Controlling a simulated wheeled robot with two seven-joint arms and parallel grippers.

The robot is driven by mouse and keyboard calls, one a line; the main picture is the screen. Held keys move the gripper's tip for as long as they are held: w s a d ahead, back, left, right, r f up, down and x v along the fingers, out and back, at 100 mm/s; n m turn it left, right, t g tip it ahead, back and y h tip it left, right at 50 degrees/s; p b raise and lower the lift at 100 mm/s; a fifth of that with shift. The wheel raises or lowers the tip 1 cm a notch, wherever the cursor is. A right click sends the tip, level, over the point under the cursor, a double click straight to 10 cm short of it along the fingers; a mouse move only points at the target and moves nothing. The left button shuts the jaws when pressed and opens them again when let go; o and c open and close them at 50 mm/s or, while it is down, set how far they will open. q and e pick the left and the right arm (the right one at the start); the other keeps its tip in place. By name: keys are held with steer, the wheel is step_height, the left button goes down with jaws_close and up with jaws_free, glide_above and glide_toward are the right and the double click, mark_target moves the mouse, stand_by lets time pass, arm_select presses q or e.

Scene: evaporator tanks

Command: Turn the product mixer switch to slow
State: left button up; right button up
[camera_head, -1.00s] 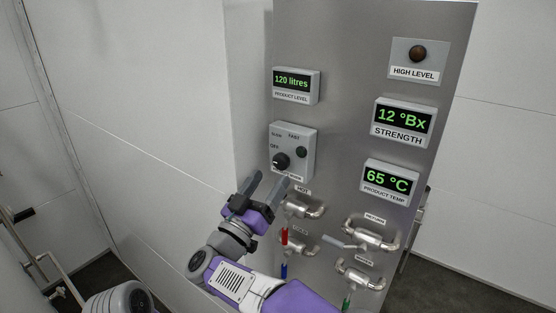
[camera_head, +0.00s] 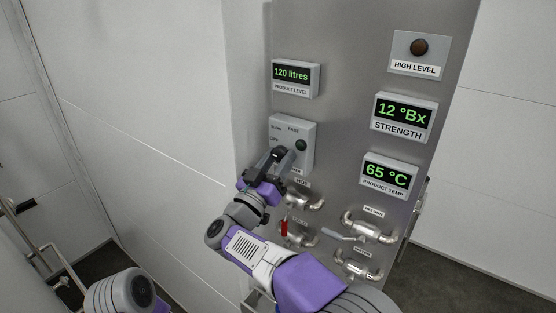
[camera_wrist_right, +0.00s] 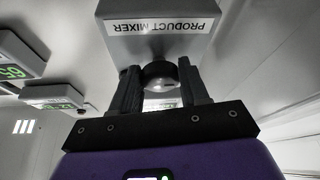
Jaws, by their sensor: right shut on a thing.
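The product mixer switch box (camera_head: 306,134) is on the steel panel, with OFF, SLOW and FAST marks and a dark green lamp. Its black knob (camera_wrist_right: 160,74) shows between my fingers in the right wrist view, below the PRODUCT MIXER label (camera_wrist_right: 160,25). My right gripper (camera_wrist_right: 164,85) is shut on the knob, one finger on each side. My left gripper is not in view.
Above the box is the product level display (camera_head: 296,78). To its right are the strength (camera_head: 404,117) and product temperature displays (camera_head: 390,176) and the high level lamp (camera_head: 419,47). Valves with pipes (camera_head: 368,228) stick out below, close to my right arm.

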steer(key=shift+c, duration=0.5)
steer(key=shift+a+f+m+g+h+b, duration=0.15)
steer(key=shift+m+g+h+b, duration=0.4)
steer(key=shift+m, duration=0.65)
steer(key=m+h+b, duration=0.1)
steer(key=m, duration=0.2)
steer(key=shift+w+g+b, duration=0.1)
steer(key=shift+g+b, duration=0.2)
steer(key=shift+g, duration=0.05)
steer(key=m+g+h, duration=0.1)
steer(key=m, duration=0.2)
steer(key=shift+a+m+h, duration=0.1)
steer(key=shift+m+h, duration=0.25)
steer(key=shift+m, duration=0.05)
steer(key=shift+m+g+h, duration=0.4)
steer(key=shift+m+g, duration=0.5)
steer(key=shift+m, duration=0.8)
steer(key=shift+r+m, duration=0.2)
steer(key=shift+m, duration=0.1)
steer(key=o, duration=1)
